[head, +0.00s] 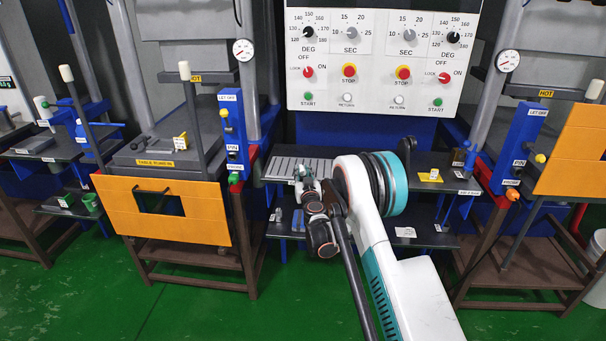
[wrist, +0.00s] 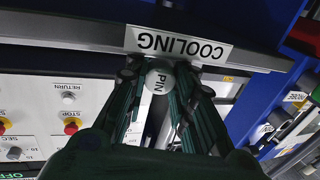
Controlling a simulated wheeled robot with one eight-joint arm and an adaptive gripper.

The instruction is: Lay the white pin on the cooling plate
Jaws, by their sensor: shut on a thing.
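The white pin (wrist: 158,82), with a round end marked PIN, sits between the fingers of my gripper (wrist: 160,75) in the wrist view. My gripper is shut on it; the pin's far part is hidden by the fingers. In the head view my gripper (head: 304,178) is over the front of the slotted grey cooling plate (head: 283,166), on the dark middle bench, and the pin is too small to make out there. The COOLING label (wrist: 180,45) is just beyond the fingertips in the wrist view. I cannot tell whether the pin touches the plate.
A white control panel (head: 378,62) hangs above the bench. A press with an orange guard (head: 165,208) stands to the left, another orange guard (head: 578,150) to the right. A yellow item (head: 430,176) lies on the bench's right part. A lower shelf (head: 403,232) runs below.

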